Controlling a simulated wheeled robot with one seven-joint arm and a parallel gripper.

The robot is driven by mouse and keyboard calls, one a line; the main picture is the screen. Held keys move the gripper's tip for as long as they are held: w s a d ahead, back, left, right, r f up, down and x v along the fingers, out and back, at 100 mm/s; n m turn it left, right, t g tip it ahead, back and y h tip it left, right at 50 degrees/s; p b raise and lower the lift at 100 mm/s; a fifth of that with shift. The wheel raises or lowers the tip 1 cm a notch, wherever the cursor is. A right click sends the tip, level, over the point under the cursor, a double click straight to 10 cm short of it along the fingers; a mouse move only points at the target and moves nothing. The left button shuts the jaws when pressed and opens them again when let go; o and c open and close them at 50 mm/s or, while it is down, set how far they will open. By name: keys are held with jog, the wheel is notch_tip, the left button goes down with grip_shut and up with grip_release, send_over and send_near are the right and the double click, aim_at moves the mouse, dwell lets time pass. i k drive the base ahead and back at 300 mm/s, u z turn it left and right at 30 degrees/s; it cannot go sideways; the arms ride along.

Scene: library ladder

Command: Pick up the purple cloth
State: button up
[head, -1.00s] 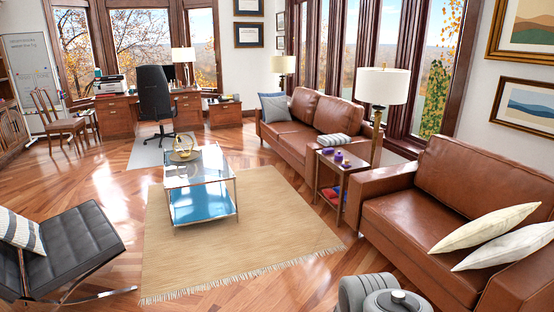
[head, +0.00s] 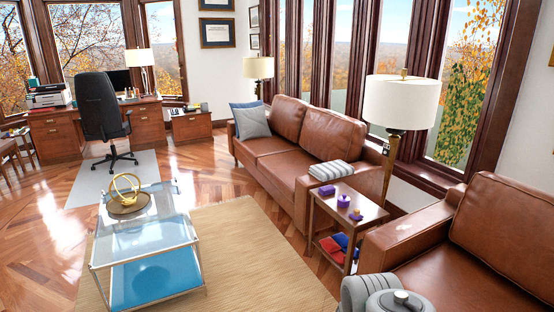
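Several small purple items are on top of the wooden side table (head: 372,213) between the two sofas. A flat, bluish-purple piece (head: 327,190) at the table's far left looks like a folded cloth, but it is too small to be sure. Beside it are a purple box-like item (head: 344,201) with something on top and a smaller purple item (head: 356,215) nearer the front. My gripper is not in view; only grey rounded parts of my own arm show at the bottom edge.
Red (head: 331,246) and blue (head: 342,240) items lie on the table's lower shelf. A tall lamp (head: 400,103) stands behind the table. Brown sofas flank it, the far one (head: 285,150) and the near one (head: 480,250). A glass coffee table (head: 150,232) stands left; the rug (head: 250,240) between is clear.

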aim_at(329, 189)
jog(key=i, duration=2.65)
jog(key=u, duration=0.25)
jog(key=i, duration=2.3)
jog(key=u, duration=0.1)
